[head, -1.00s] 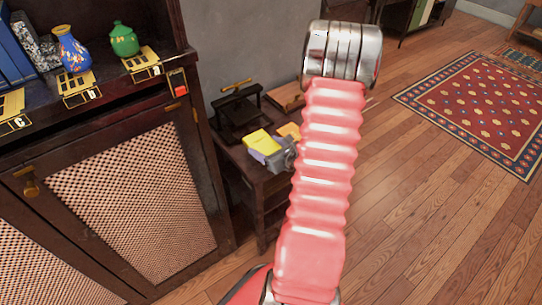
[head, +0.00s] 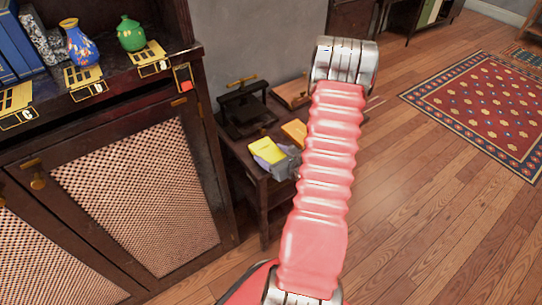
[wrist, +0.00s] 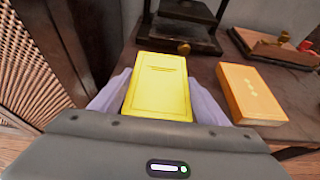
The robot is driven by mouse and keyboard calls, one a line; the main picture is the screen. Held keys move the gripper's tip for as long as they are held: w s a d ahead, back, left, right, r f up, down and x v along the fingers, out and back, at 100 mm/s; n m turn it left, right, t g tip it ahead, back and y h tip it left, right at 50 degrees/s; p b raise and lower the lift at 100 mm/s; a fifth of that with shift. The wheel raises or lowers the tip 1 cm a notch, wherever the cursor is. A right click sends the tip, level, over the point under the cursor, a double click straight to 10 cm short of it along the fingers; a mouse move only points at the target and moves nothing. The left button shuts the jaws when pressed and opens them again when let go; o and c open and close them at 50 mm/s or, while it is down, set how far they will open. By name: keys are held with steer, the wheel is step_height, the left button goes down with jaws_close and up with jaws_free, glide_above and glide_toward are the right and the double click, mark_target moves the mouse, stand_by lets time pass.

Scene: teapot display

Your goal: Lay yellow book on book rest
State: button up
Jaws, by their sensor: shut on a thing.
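The yellow book (head: 267,150) is held between the pale lavender fingers of my gripper (head: 270,158), over or at the near part of the small dark side table (head: 232,149). In the wrist view the yellow book (wrist: 158,88) lies cover up between the two fingers, its far end pointing at a black frame (wrist: 180,30) with a brass knob. I cannot tell whether the book touches the table. The black frame (head: 243,108) with a brass handle on top stands at the table's back; I cannot tell whether it is the book rest.
An orange book (wrist: 250,92) lies on the table right of my gripper. A wooden board with fittings (wrist: 275,45) lies behind it. A dark cabinet (head: 120,190) with vases stands close on the left. Wood floor is open on the right.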

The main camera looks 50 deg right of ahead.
steer(key=shift+f, duration=0.4)
steer(key=shift+f, duration=0.1)
steer(key=o, duration=1.1)
steer(key=v, duration=1.2)
